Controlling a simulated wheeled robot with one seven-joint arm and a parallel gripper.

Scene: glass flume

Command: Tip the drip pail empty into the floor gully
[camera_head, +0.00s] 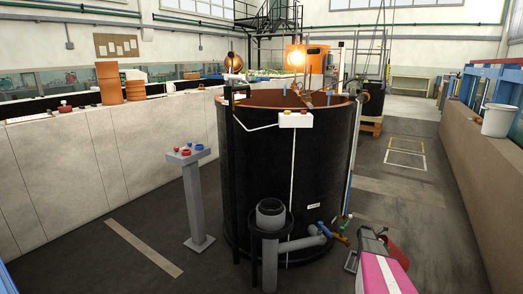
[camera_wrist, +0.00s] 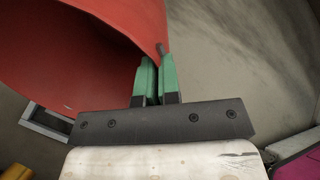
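The drip pail is red and fills the upper left of the wrist view (camera_wrist: 70,50). Its edge runs down to my gripper (camera_wrist: 158,75), whose green fingertips are closed together on it. In the head view a red piece (camera_head: 396,252), apparently the pail, shows at the lower right beside my grey wrist parts. The fingertips cannot be made out there. I cannot tell the pail's tilt or see its contents. A pale-framed dark recess (camera_wrist: 45,125) shows on the floor below the pail in the wrist view and may be the floor gully.
A large black tank (camera_head: 290,190) with grey pipework (camera_head: 270,215) stands in front, left of the pail. A grey control pedestal (camera_head: 193,200) stands left of it. A low wall with a white bucket (camera_head: 497,120) bounds the right. The floor between is open.

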